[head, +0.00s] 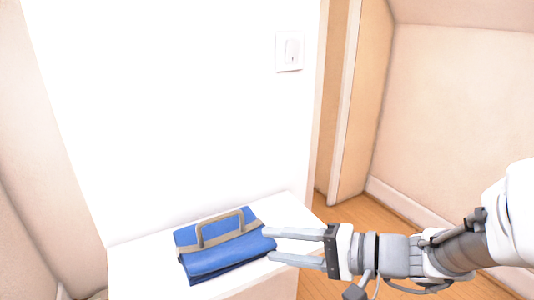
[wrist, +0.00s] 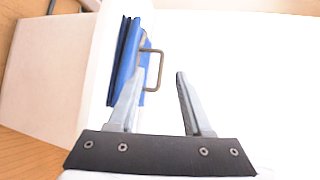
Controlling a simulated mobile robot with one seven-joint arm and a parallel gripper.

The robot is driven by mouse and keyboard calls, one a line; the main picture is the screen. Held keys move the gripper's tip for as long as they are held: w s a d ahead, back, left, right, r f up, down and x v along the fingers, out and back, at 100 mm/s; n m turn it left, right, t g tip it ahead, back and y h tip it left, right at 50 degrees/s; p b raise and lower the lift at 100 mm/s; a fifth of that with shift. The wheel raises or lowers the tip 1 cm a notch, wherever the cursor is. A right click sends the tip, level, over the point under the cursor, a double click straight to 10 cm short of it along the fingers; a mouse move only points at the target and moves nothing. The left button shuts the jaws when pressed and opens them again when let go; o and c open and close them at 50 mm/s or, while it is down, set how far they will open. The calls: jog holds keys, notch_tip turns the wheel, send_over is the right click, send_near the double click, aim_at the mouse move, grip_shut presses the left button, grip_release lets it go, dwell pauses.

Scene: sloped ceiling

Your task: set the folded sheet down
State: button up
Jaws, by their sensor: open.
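The folded sheet looks like a flat blue folded bundle (head: 222,262) with a tan band and a tan handle loop. It lies on a white surface (head: 270,288) against a white wall. In the wrist view the blue bundle (wrist: 127,62) shows beyond the left finger, its handle at its right side. My gripper (head: 268,244) is open with nothing between its fingers. In the head view its fingertips are at the right edge of the bundle; I cannot tell whether they touch it. In the wrist view the gripper (wrist: 158,85) has the left finger overlapping the bundle's lower end.
A light switch (head: 290,51) is on the white wall above. A door frame (head: 340,100) stands right of the wall. Wooden floor (head: 350,215) is open to the right of the white surface, up to a beige wall (head: 455,110).

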jog(key=w+f+m+t, duration=0.1)
jog(key=w+t, duration=0.1)
jog(key=p, duration=0.3)
send_near(217, 220)
jog(key=x, duration=0.1)
jog(key=b+x, duration=0.1)
jog(key=x, duration=0.2)
jog(key=shift+s+a+b, duration=0.15)
jog(key=shift+a+b, duration=0.2)
jog(key=shift+w+b+x, duration=0.2)
jog(key=shift+b+x, duration=0.45)
jog(key=shift+x, duration=2.45)
jog(key=shift+d+f, duration=0.1)
jog(key=shift+d, duration=0.05)
jog(key=shift+c, duration=0.2)
grip_shut()
